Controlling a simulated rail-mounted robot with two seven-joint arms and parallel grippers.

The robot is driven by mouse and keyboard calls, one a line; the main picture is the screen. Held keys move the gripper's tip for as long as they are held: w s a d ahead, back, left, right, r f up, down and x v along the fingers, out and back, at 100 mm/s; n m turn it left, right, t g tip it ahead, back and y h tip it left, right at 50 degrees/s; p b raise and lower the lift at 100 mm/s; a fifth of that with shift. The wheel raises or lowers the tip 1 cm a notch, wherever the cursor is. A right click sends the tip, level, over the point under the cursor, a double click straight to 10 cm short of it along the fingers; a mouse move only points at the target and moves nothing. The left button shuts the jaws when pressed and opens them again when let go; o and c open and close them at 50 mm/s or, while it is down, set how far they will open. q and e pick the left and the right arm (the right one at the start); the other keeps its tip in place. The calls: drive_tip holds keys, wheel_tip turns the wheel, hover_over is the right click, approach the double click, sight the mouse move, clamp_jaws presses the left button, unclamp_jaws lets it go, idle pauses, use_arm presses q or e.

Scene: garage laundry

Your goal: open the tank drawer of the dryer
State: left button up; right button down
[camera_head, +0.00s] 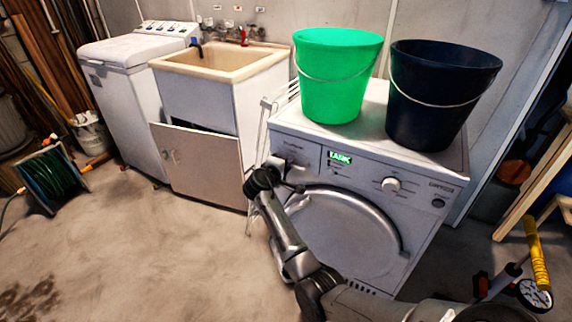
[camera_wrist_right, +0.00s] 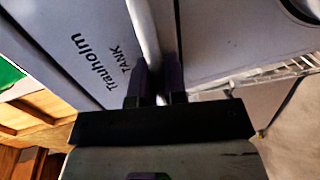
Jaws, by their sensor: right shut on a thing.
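The white dryer (camera_head: 345,225) stands on the right in the head view, with a round door below its control panel. Its tank drawer front (camera_head: 294,147) is at the upper left of the dryer's face. In the wrist view the drawer front (camera_wrist_right: 92,45), lettered "Trauholm TANK", fills the upper left. My right gripper (camera_head: 291,187) is at the drawer's lower edge. In the wrist view its dark fingers (camera_wrist_right: 157,78) are shut on the pale edge strip (camera_wrist_right: 144,28) of the drawer. How far the drawer stands out cannot be told. My left gripper is out of view.
A green bucket (camera_head: 338,80) and a dark blue bucket (camera_head: 430,108) stand on the dryer. A sink cabinet (camera_head: 205,168) and a top-loading washer (camera_head: 130,100) are to the left. The concrete floor in front is clear.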

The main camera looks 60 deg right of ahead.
drive_tip(key=shift+a, duration=0.15)
drive_tip(key=f+p+v, duration=0.2)
drive_tip(key=p+v, duration=0.3)
drive_tip(key=v, duration=0.4)
drive_tip(key=f+p+v, duration=0.2)
drive_tip(key=p+v, duration=0.3)
drive_tip(key=v, duration=0.5)
drive_tip(key=shift+a, duration=0.5)
drive_tip(key=shift+r, duration=0.1)
drive_tip(key=c, duration=1.2)
unclamp_jaws()
drive_tip(key=shift+a, duration=0.1)
